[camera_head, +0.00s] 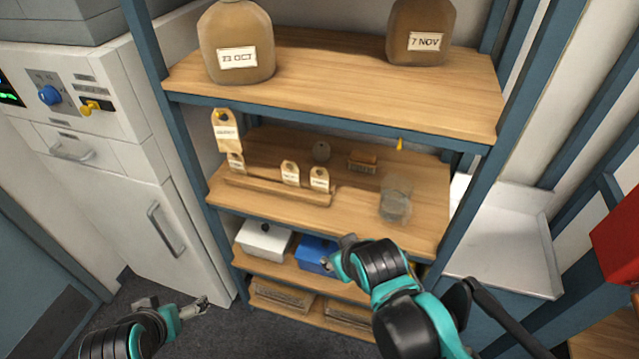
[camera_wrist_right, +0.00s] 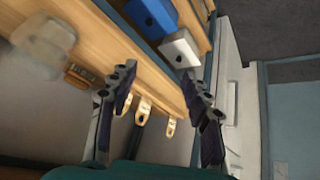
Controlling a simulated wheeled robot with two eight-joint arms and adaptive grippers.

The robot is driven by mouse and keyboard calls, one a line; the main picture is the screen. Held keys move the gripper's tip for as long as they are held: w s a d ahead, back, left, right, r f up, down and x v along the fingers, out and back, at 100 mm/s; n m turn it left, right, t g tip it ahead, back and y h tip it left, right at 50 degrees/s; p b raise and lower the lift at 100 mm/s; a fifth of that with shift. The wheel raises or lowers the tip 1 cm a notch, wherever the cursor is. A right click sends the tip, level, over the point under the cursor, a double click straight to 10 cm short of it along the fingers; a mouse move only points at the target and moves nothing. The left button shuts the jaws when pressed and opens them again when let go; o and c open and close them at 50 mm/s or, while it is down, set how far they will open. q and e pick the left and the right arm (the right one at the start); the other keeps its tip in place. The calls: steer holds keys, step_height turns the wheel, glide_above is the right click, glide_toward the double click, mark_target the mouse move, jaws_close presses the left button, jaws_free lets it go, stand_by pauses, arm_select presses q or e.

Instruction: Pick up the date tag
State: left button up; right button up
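Several small cream tags with dark print stand in a wooden rack (camera_head: 275,189) on the middle shelf. One tag (camera_head: 236,163) is at its left end, and a middle tag (camera_head: 290,173) and a right tag (camera_head: 319,179) are farther right. The print is too small to read. In the right wrist view, a tag (camera_wrist_right: 143,111) and another tag (camera_wrist_right: 171,127) show between and beyond the fingers. My right gripper (camera_wrist_right: 160,82) is open and empty; in the head view it (camera_head: 338,255) is in front of the lower shelves. My left gripper (camera_head: 200,306) is low at the left, apart from the shelf; its finger gap is unclear.
A larger tag (camera_head: 226,132) hangs from the upper shelf's left edge. A brush (camera_head: 362,161) and a clear jar (camera_head: 395,201) sit right of the rack. A white box (camera_head: 263,240) and a blue box (camera_head: 315,253) stand below.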

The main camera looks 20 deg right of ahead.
steer(key=shift+o, duration=1.3)
steer(key=w+d+n+h, duration=0.2)
steer(key=w+n+h, duration=0.1)
steer(key=w+n, duration=0.8)
steer(key=shift+w+d+f+n+t+h+b, duration=0.3)
steer(key=shift+n+t+b, duration=0.1)
steer(key=shift+n, duration=0.2)
steer(key=n+t+h, duration=0.3)
steer(key=n, duration=1)
glide_toward(319, 182)
steer(key=shift+x, duration=0.95)
steer(key=shift+w+a+f+n+h+b, duration=0.2)
steer(key=shift+w+n+h+b, duration=0.1)
steer(key=shift+n, duration=0.3)
steer(key=shift+w+n, duration=0.2)
steer(key=shift+n, duration=0.1)
steer(key=shift+b+x, duration=0.35)
steer(key=shift+x, duration=0.6)
steer(key=x, duration=0.1)
steer(key=b+x, duration=0.1)
steer(key=x, duration=0.1)
steer(key=b+x, duration=0.1)
steer(key=x, duration=0.1)
steer(key=shift+s+d+f, duration=0.2)
steer(key=shift+d+f, duration=0.1)
steer(key=shift+d, duration=0.1)
steer(key=shift+w+d, duration=0.1)
steer(key=shift+w, duration=0.15)
